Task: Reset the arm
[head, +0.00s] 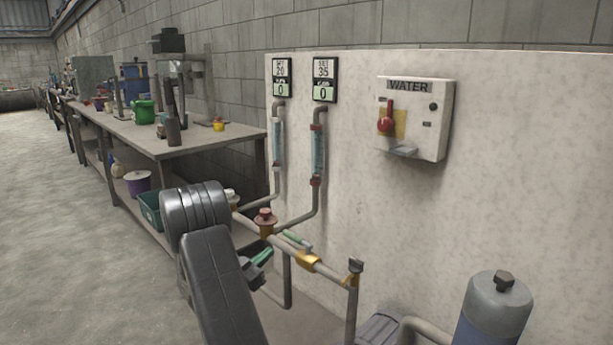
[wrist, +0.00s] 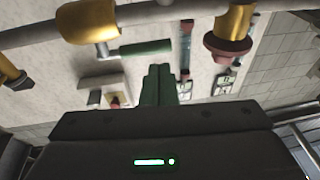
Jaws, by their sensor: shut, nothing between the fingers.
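My gripper (head: 264,256) is in the head view beside the pipework, at the end of my black arm. Its green fingers also show in the wrist view (wrist: 159,72), pressed together with nothing between them. A brass valve (head: 308,262) with a green lever (head: 297,240) sits on the pipe to the right of the fingers in the head view. In the wrist view the green lever (wrist: 146,48) appears just above the fingertips; I cannot tell whether they touch. My arm hides part of the lower pipes.
A red-brown knobbed valve (head: 265,217) stands close to my gripper. The white wall panel (head: 500,180) carries two gauge tubes, two displays (head: 324,80) and a WATER switch box (head: 414,118). A blue-grey cylinder (head: 494,315) is at lower right. A cluttered workbench (head: 190,140) runs left; floor there is clear.

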